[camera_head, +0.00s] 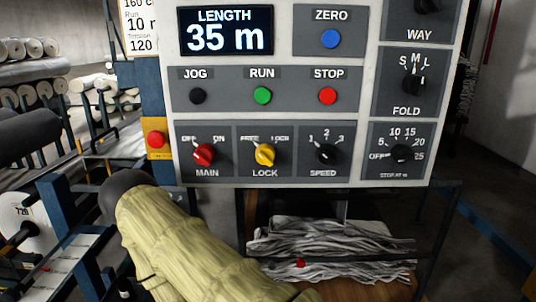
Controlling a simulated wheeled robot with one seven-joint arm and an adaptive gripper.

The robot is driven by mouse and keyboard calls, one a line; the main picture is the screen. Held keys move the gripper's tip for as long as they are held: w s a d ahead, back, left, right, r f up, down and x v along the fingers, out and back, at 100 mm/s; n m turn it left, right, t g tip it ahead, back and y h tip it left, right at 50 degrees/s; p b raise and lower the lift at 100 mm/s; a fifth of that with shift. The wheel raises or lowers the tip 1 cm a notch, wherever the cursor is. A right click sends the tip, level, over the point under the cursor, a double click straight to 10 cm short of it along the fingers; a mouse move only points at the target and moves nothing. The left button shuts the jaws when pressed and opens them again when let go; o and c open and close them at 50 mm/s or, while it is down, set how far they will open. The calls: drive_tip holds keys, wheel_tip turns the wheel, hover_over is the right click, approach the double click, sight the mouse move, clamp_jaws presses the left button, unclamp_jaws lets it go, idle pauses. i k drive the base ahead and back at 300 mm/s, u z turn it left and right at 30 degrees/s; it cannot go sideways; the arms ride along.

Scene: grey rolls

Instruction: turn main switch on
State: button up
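The main switch is a red rotary knob (203,155) at the lower left of the control panel (300,119). OFF is printed at its upper left, ON at its upper right and MAIN below it. Its pointer seems to lean toward OFF, but it is small and hard to read. Nothing touches the knob. My gripper's fingers do not show in the head view. A yellow fabric-covered arm part with a dark rounded end (125,190) is below and left of the knob.
A yellow LOCK knob (265,155) sits right of the main switch, then a black SPEED knob (326,155). Above are JOG, RUN and STOP buttons. A red button (156,140) on a yellow box is close on the left. Grey strips (330,250) lie below the panel.

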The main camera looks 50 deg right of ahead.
sight(203, 153)
drive_tip(key=u, duration=2.45)
drive_tip(key=i, duration=1.95)
drive_tip(key=z, duration=3.75)
